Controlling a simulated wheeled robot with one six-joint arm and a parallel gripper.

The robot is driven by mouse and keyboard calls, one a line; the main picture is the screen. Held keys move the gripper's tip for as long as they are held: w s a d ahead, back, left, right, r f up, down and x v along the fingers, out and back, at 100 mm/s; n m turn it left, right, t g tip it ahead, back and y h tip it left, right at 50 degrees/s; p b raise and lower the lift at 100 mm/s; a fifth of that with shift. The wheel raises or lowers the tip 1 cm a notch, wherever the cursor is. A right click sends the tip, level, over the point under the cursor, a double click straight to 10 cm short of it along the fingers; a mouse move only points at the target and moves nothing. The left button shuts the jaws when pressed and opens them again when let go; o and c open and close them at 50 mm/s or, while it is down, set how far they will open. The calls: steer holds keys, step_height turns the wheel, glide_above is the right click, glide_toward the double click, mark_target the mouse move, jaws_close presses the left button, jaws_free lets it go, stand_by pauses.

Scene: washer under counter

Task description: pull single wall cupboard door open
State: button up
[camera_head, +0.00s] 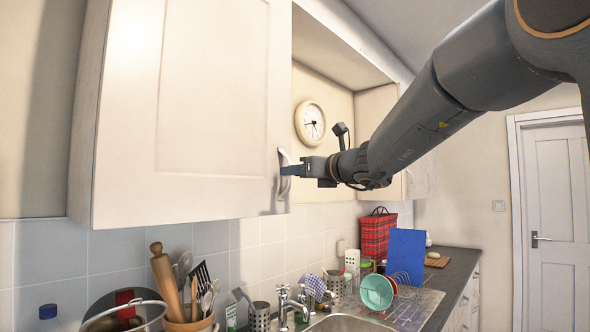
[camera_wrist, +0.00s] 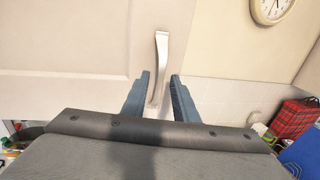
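The single wall cupboard has a cream panel door (camera_head: 205,100), which looks shut against its cabinet. Its pale bow handle (camera_head: 283,168) is upright near the door's lower right edge, and it also shows in the wrist view (camera_wrist: 161,55). My gripper (camera_head: 290,171) is at the handle, reaching in from the right. In the wrist view, the two blue fingers of my gripper (camera_wrist: 160,80) stand apart, one on each side of the handle's lower part. The left finger is very near the handle; I cannot tell whether it touches.
A round wall clock (camera_head: 310,122) hangs in the gap right of the cupboard. Below are a sink (camera_head: 345,324), a tap (camera_head: 283,303), a utensil pot (camera_head: 188,324) and a dish rack with a blue board (camera_head: 405,255). Free air lies in front of the door.

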jaws_close()
stand_by(1.5)
